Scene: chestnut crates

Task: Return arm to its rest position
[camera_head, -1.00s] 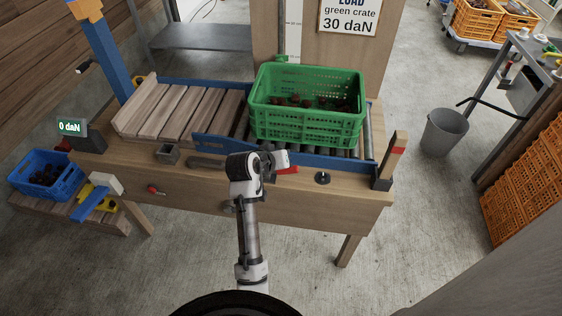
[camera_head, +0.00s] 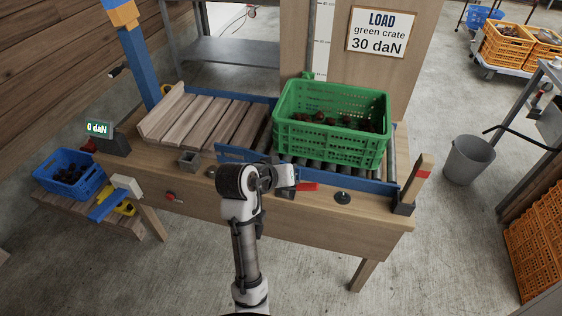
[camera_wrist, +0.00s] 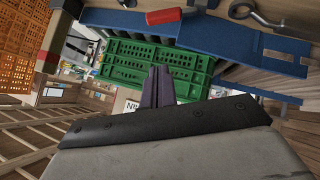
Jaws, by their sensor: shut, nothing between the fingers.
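My arm reaches up from the bottom of the head view to the front edge of the wooden workbench (camera_head: 290,212). My gripper shows in the wrist view (camera_wrist: 158,85), with its dark fingers together and nothing between them. In the head view the arm's end is bent to the right, near a red-handled part (camera_head: 306,186) on the bench. The green crate (camera_head: 331,133) with brown chestnuts stands on the rollers behind it. The crate also shows in the wrist view (camera_wrist: 135,62), apart from the fingers.
A blue rail (camera_head: 300,171) runs along the rollers' front. A post with a red band (camera_head: 418,182) stands at the bench's right end. A blue crate (camera_head: 70,175) and a display reading 0 daN (camera_head: 98,128) are left. A grey bucket (camera_head: 468,160) and orange crates (camera_head: 537,235) are right.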

